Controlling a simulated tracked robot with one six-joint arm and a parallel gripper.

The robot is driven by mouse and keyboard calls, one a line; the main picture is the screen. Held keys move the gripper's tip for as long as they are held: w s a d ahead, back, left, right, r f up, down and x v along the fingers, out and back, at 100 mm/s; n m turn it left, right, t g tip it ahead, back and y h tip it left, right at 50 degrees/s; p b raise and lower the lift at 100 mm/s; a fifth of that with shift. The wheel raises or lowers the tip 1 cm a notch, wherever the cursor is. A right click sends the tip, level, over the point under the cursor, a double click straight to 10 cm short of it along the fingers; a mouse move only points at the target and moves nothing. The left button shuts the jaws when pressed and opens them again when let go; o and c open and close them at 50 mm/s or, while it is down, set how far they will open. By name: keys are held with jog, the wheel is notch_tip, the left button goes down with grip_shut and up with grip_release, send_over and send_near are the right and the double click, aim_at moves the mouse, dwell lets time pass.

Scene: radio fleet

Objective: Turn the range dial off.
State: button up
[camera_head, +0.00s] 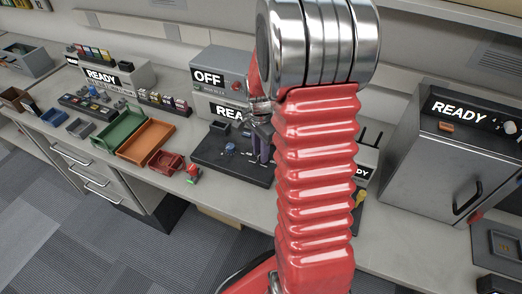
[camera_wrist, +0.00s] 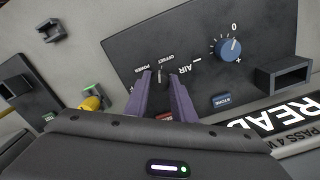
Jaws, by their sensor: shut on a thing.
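In the wrist view, my gripper (camera_wrist: 161,80) reaches onto a dark panel (camera_wrist: 125,50). Its two purple fingers are shut on a small dark dial (camera_wrist: 160,73), and the fingertips hide part of it. Small white lettering surrounds this dial. In the head view, my gripper (camera_head: 262,148) is over the right part of the black panel (camera_head: 212,160), partly hidden behind my arm.
A blue knob (camera_wrist: 230,48) marked 0 and a blue button (camera_wrist: 221,100) sit right of my fingers. A dark bracket (camera_wrist: 284,75) juts out farther right. A yellow part (camera_wrist: 90,103) stands at left. The display box (camera_head: 208,80) behind the panel reads OFF.

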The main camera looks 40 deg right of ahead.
jog(key=n, duration=0.7)
jog(key=shift+w+r, duration=0.2)
jog(key=shift+w, duration=0.1)
jog(key=n, duration=0.6)
jog(key=shift+d+n, duration=0.1)
jog(key=shift+n, duration=0.2)
jog(key=n, duration=0.4)
grip_shut()
grip_release()
jog(key=shift+s+n, duration=0.1)
jog(key=shift+n, duration=2)
jog(key=shift+d+f, duration=0.1)
jog(key=o, duration=1.1)
jog(key=shift+s, duration=0.15)
jog(key=shift+c, duration=0.2)
